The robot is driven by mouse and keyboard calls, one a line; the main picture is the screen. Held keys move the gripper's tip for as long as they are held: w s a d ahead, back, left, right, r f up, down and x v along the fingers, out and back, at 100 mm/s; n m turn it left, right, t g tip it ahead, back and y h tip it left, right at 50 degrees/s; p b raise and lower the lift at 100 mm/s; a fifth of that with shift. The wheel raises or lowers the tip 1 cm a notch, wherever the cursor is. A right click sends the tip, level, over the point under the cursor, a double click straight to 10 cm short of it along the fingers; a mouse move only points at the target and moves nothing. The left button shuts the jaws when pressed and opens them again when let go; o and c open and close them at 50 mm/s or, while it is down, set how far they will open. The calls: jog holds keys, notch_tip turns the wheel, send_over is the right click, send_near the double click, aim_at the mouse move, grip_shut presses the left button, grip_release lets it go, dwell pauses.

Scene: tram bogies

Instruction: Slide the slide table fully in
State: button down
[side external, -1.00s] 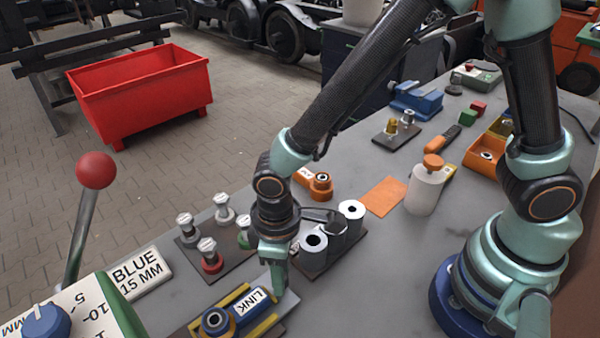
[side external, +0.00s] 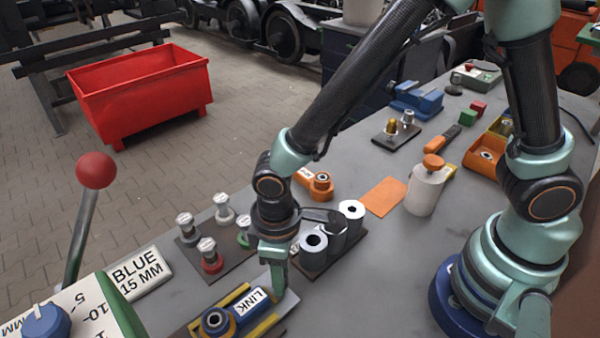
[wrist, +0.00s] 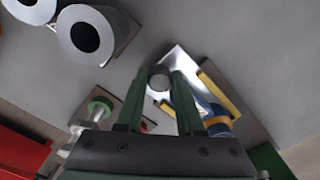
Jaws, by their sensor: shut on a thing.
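The slide table is a silver metal plate (side external: 291,300) at the bottom of the side view, beside a blue part labelled LINK (side external: 248,300) between yellow rails. In the wrist view the silver plate (wrist: 180,58) shows past my fingers, with a yellow rail (wrist: 218,92) and part of the blue piece (wrist: 215,112) to its right. My gripper (side external: 277,289) points down at the plate's end. In the wrist view its two green fingers (wrist: 160,76) stand either side of a round grey knob (wrist: 160,82), shut on it. The knob is hidden in the side view.
A holder with white-topped dark cylinders (side external: 314,243) stands close behind my gripper. A plate with several coloured-base plugs (side external: 210,256) is to the left. A BLUE 15 MM sign (side external: 139,272) and a red-knobbed lever (side external: 96,171) stand further left.

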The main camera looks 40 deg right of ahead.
aim_at(206, 326)
dwell(0.3)
jog(key=a, duration=1.4)
jog(key=shift+a, duration=0.1)
jog(key=c, duration=0.5)
grip_release()
jog(key=shift+r, duration=0.1)
notch_tip(206, 326, up, 12)
